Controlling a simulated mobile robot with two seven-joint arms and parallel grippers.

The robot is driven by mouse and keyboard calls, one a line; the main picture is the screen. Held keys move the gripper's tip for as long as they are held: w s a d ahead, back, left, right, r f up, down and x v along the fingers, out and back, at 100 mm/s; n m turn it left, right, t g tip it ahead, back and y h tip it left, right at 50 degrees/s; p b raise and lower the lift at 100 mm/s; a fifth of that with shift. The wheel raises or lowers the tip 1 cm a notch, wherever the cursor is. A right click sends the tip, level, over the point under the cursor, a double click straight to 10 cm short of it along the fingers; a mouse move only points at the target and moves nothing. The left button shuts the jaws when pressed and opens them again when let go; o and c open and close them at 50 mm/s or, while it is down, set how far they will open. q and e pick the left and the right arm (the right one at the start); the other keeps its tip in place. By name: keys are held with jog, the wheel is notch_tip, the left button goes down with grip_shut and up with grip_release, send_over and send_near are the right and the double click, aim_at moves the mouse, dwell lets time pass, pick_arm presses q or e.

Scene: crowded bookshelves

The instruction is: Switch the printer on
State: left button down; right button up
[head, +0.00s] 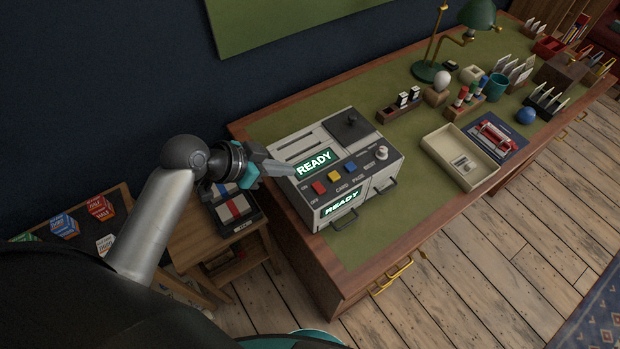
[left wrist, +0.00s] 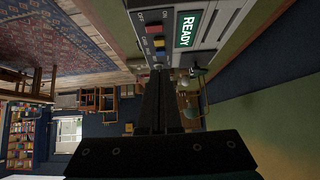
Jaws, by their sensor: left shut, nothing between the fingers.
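The printer (head: 343,150) is a grey and white box on the desk's left end. Its top display (head: 314,163) reads READY, and so does its front display (head: 341,203). A red button (head: 319,188), a blue one (head: 350,166) and a yellow one (head: 334,177) sit in a row, with ON and OFF lettering at the left. My left gripper (head: 291,171) is shut and empty at the printer's left edge, close to the ON lettering; I cannot tell whether it touches. In the left wrist view the shut fingers (left wrist: 160,102) point toward the printer (left wrist: 205,22). My right gripper is not in view.
The desk (head: 400,209) has a green top. A small wooden side table (head: 205,240) stands left of the desk. The desk front of the printer is clear.

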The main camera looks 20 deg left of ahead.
pick_arm(q)
send_over(319, 188)
jog(key=a, duration=0.2)
jog(key=f, duration=0.4)
jog(key=s+f, duration=0.1)
jog(key=f, duration=0.1)
jog(key=shift+f+b, duration=0.3)
jog(key=shift+b, duration=0.1)
jog(key=f, duration=0.3)
jog(key=shift+w+d+f, duration=0.15)
jog(key=shift+w, duration=0.1)
jog(key=shift+f+b, duration=0.3)
jog(key=shift+f, duration=0.3)
